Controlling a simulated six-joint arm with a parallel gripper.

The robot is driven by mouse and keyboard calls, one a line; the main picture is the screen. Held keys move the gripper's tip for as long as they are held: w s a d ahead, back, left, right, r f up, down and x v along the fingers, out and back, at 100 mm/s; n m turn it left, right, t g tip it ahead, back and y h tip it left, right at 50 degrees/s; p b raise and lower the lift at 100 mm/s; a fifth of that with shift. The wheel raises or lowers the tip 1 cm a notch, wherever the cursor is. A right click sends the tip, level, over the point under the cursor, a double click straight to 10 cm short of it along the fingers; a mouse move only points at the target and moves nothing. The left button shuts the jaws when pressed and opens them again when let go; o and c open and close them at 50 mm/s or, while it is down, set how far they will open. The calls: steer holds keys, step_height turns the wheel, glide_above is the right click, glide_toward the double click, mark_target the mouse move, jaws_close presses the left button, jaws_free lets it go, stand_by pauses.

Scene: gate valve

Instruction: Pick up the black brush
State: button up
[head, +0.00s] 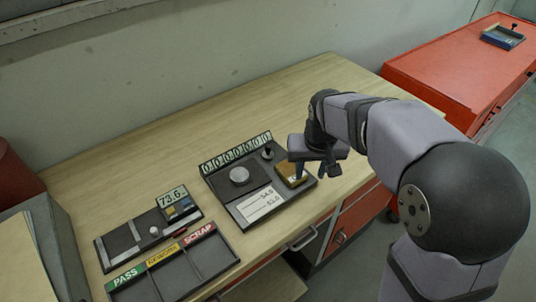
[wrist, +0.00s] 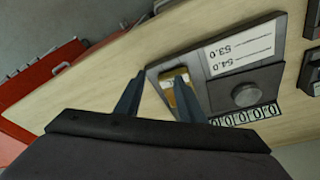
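I cannot pick out a thing that is clearly a black brush. A small brown block with a paler edge (head: 291,174) lies at the right end of the dark counter plate; it also shows in the wrist view (wrist: 174,78), partly covered by one finger. A small dark upright knob (head: 267,153) stands on the same plate, behind the block. My gripper (head: 329,170) is just right of the block, pointing down. In the wrist view its two fingers (wrist: 158,82) are apart with nothing held between them. Whether a finger touches the block, I cannot tell.
The dark counter plate (head: 222,190) bears a round dial and a white card. A gauge fixture (head: 120,245) and a PASS/SCRAP tray (head: 212,258) lie to its left. The wooden bench (head: 180,130) is clear behind. A red cabinet (head: 440,65) stands at the right.

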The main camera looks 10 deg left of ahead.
step_height(320, 180, up, 4)
steer(key=f+n+t+y, duration=0.1)
glide_above(268, 146)
steer(key=s, duration=0.2)
steer(key=shift+t, duration=0.3)
steer(key=shift+d+p+x, duration=0.15)
steer(key=shift+p+x, duration=0.55)
steer(key=shift+x, duration=0.95)
steer(key=shift+d+p+x, duration=0.2)
steer(key=shift+p+x, duration=0.45)
steer(key=shift+x, duration=0.95)
steer(key=shift+s+f, duration=0.1)
steer(key=shift+c, duration=0.4)
steer(key=c, duration=0.7)
